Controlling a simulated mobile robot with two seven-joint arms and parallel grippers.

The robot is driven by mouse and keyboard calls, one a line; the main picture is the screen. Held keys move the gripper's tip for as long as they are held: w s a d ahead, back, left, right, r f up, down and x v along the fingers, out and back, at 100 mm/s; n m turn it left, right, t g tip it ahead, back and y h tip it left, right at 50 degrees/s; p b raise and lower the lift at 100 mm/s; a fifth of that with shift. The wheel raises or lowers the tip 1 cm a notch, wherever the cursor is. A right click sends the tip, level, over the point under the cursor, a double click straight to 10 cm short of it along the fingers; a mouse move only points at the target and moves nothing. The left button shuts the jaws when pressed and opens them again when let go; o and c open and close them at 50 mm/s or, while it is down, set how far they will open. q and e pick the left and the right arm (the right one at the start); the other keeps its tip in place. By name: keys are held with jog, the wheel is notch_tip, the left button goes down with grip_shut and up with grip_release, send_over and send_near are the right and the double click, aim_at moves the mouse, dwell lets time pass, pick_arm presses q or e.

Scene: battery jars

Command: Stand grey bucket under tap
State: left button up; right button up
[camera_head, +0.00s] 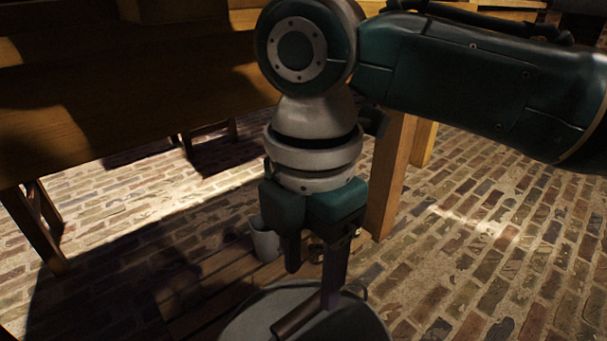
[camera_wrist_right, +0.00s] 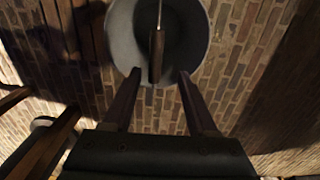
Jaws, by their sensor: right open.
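The grey bucket (camera_head: 245,325) stands at the bottom of the head view, cut by the frame edge. It also shows at the top of the right wrist view (camera_wrist_right: 122,38). Its bail has a dark brown grip (camera_wrist_right: 157,58), which also shows in the head view (camera_head: 298,316). My right gripper (camera_head: 314,285) points down over the bucket. In the right wrist view its fingers (camera_wrist_right: 158,74) are apart, with the grip between their tips and no visible contact. I cannot make out the tap. My left gripper is not in view.
A small pale pot (camera_head: 265,242) stands behind the bucket by wooden slats (camera_head: 215,285). A wooden post (camera_head: 389,185) rises just right of my gripper. A wooden bench or table (camera_head: 120,95) fills the upper left. Open brick floor (camera_head: 490,240) lies to the right.

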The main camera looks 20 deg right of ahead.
jog(key=s+a+f+m+t+y, duration=0.1)
jog(key=s+a+f+m+y, duration=0.2)
jog(key=s+a+m, duration=0.35)
jog(key=s+d+m+t+h, duration=0.1)
jog(key=s+d+m, duration=0.4)
jog(key=d+m, duration=0.1)
jog(key=s+d+r+m+t+h, duration=0.1)
jog(key=s+d+m, duration=0.4)
jog(key=d+m, duration=0.2)
jog(key=shift+d+r+t+h, duration=0.15)
jog(key=shift+d+t+h, duration=0.2)
jog(key=shift+d, duration=0.5)
jog(key=shift+w+m, duration=0.1)
jog(key=shift+m, duration=0.15)
